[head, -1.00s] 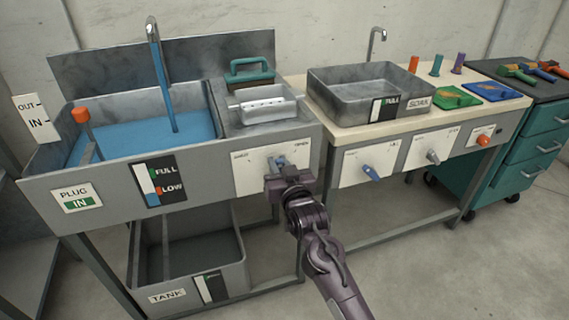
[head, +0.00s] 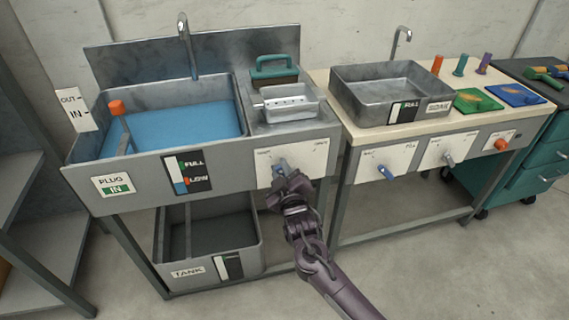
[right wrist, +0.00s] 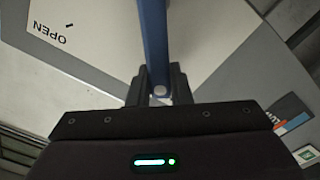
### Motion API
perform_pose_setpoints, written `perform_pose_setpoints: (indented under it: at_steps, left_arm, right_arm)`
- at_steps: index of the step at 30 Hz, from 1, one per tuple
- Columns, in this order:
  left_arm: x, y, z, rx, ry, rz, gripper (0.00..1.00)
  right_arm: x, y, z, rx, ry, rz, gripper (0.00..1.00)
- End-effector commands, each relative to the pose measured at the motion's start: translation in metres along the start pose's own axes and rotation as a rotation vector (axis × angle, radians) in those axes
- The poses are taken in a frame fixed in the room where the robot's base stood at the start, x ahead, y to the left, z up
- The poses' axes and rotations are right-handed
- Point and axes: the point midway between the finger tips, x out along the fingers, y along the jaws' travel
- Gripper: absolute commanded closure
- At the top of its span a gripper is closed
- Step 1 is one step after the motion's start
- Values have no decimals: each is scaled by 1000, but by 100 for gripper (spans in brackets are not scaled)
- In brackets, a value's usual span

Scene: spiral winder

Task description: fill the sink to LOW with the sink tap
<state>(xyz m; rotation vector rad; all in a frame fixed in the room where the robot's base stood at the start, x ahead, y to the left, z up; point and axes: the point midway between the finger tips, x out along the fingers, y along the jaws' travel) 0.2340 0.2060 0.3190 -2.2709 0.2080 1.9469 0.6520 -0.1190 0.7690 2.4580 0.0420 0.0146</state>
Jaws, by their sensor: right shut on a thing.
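The sink (head: 91,150) holds blue water (head: 180,126). Its tap (head: 185,45) stands at the back, and no stream shows below the spout. The sink gauge (head: 187,172) has FULL and LOW marks; its blue column appears to reach about LOW. My right gripper (head: 288,184) is shut on the blue tap lever (head: 281,165) in front of a white plate (head: 262,170). In the right wrist view the lever (right wrist: 154,45) runs between the fingers (right wrist: 159,88), near the word OPEN. My left gripper is not in view.
The orange-topped plug handle (head: 117,107) stands in the sink; the plug sign (head: 113,186) reads IN. A tank (head: 245,258) sits below. To the right is a table with a soak basin (head: 360,113) and its own levers (head: 386,173). The floor in front is open.

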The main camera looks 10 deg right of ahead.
Motion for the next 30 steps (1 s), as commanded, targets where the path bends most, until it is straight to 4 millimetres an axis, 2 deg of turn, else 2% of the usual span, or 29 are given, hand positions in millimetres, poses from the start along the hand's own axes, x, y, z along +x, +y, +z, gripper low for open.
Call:
perform_pose_setpoints:
  at_steps: [7,20,21,24,26,30]
  left_arm:
    - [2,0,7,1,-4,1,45]
    - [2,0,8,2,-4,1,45]
    - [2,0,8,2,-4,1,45]
    - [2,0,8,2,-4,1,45]
    - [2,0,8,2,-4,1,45]
    - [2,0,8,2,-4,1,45]
  right_arm:
    - [0,-3,0,-58,0,1,100]
    - [0,-5,0,-69,1,-1,100]
    - [0,-5,0,-69,1,-1,79]
    - [0,-5,0,-68,1,-1,66]
    - [0,-5,0,-67,1,-1,60]
    - [0,-5,0,-66,1,0,60]
